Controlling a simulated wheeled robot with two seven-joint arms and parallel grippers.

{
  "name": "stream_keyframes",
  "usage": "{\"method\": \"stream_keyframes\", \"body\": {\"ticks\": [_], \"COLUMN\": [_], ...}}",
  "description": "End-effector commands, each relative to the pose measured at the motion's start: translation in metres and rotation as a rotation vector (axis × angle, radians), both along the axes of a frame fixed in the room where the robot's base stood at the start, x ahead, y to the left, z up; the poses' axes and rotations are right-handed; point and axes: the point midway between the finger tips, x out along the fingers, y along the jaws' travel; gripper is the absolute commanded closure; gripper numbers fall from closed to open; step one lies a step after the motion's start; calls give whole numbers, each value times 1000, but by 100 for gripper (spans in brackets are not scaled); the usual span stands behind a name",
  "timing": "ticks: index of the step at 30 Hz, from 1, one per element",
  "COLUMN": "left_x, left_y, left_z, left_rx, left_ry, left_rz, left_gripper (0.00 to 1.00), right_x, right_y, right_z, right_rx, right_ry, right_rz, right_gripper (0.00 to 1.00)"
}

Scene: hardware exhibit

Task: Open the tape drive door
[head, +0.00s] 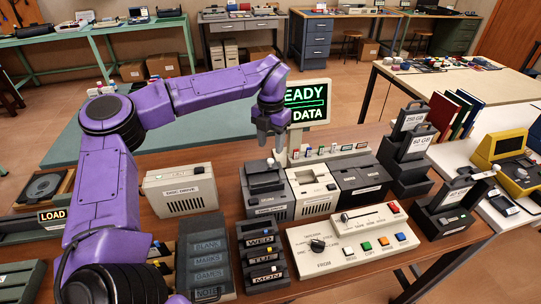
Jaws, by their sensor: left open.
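My left gripper (271,138) hangs fingers-down in front of the green-lit screen, above the back of a row of drive units. It is open with nothing between its fingers. Below it are a dark-topped grey unit (266,203), a cream unit (316,197) with a slotted front, and a black unit (361,190). Their small labels are too blurred for me to tell which one is the tape drive, or whether its door is open. The gripper appears apart from all three. My right gripper is not in view.
The screen (306,104) reads "EADY" and "DATA". A disc drive box (181,190) stands left, partly near my purple arm. In front are a black rack (264,256) and a control panel (352,240) with colored buttons. Black cartridge holders (405,170) stand right.

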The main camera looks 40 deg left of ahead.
Motion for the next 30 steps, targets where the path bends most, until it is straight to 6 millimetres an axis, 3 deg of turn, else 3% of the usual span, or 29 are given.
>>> {"method": "stream_keyframes", "body": {"ticks": [4, 9, 24, 26, 30], "left_x": [1, 1, 1, 1, 1], "left_y": [0, 0, 0, 0, 0], "left_z": [31, 48, 49, 52, 81], "left_rx": [1, 1, 0, 0, 0], "left_ry": [-2, 1, 3, 2, 2], "left_rz": [1, -1, -1, -1, -1], "left_gripper": [52, 52, 52, 52, 52], "right_x": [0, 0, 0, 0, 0], "right_y": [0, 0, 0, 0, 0], "right_z": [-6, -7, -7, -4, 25], "right_rx": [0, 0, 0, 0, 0], "right_ry": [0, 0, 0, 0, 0], "right_rz": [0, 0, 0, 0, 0], "right_gripper": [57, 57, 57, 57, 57]}}
